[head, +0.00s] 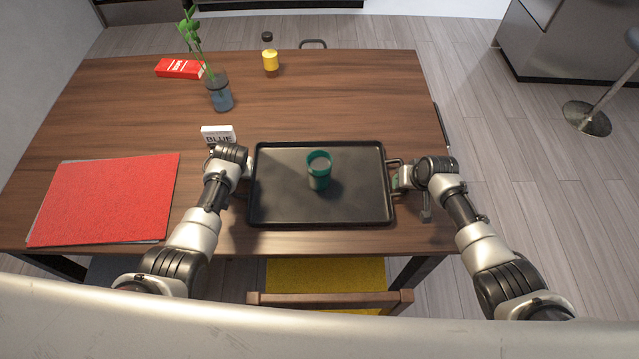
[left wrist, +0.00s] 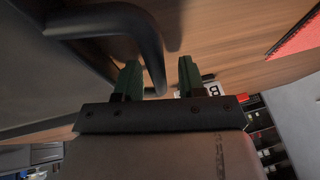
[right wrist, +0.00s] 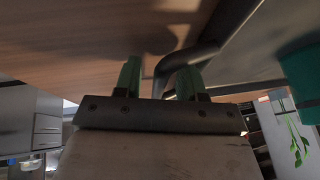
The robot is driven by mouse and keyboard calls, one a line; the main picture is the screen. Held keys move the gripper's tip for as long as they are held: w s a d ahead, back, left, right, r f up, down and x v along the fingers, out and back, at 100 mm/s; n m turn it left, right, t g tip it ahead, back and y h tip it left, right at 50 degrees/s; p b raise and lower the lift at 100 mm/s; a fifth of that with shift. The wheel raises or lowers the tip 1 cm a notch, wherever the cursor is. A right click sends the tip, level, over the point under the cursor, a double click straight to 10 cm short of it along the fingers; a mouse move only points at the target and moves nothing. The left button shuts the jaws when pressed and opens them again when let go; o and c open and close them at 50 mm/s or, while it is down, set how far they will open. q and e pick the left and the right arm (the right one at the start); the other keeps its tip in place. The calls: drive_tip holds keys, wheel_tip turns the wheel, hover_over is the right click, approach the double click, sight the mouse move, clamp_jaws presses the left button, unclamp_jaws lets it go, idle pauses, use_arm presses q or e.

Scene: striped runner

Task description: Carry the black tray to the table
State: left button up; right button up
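The black tray (head: 280,212) is level over the front of the wooden table, apparently resting on it. In the head view the left fingers are mostly hidden by the wrist, and the right gripper (head: 400,180) is at the right handle.
The table (head: 330,95) also holds a red mat (head: 105,200) at left, a white BLUE box (head: 218,134) near my left wrist, a plant vase (head: 220,95), a red box (head: 180,68) and a yellow bottle (head: 270,60). A chair (head: 330,298) stands in front. The back right tabletop is clear.

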idle(0.4)
drive_tip(key=shift+r, duration=0.1)
use_arm(q)
drive_tip(key=v, duration=1.2)
use_arm(e)
drive_tip(key=v, duration=1.2)
use_arm(q)
drive_tip(key=shift+d, duration=0.1)
